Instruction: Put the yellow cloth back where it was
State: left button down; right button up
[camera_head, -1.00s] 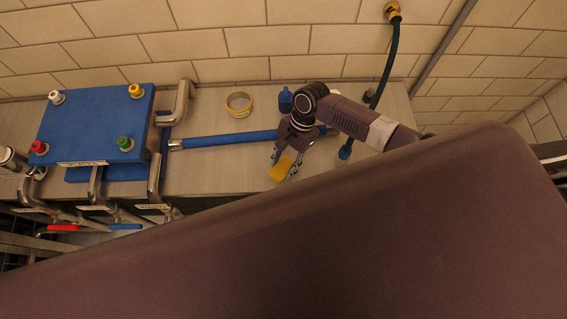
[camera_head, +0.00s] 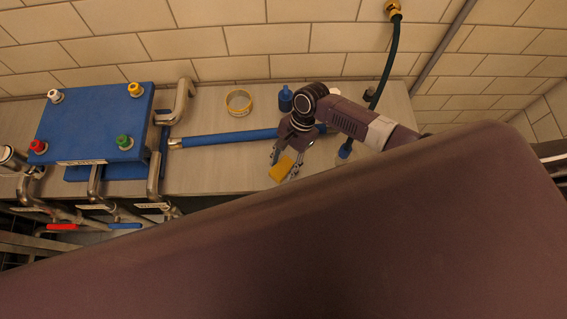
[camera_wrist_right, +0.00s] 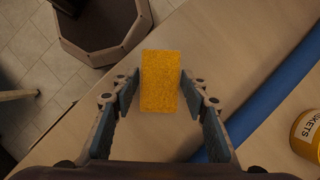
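The yellow cloth (camera_head: 281,168) is a small flat rectangle at the front edge of the counter, between the fingers of my right gripper (camera_head: 285,163). In the right wrist view the cloth (camera_wrist_right: 160,82) lies between the two fingertips of the gripper (camera_wrist_right: 160,77), with a narrow gap on each side. The fingers are apart and do not look closed on it. The cloth seems to rest on the counter, close to its edge. My left gripper is not in view.
A blue tube (camera_head: 225,138) lies along the counter (camera_head: 215,175) behind the cloth. A yellow tape roll (camera_head: 239,103) and a blue bottle (camera_head: 286,99) stand farther back. A blue plate with coloured knobs (camera_head: 95,122) is at left. A dark hose (camera_head: 391,60) hangs at right.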

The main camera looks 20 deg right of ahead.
aim_at(290, 160)
jog(key=shift+o, duration=0.4)
jog(key=o, duration=0.5)
jog(key=shift+c, duration=0.2)
jog(key=shift+r, duration=0.15)
jog(key=p+v, duration=0.8)
dwell(0.4)
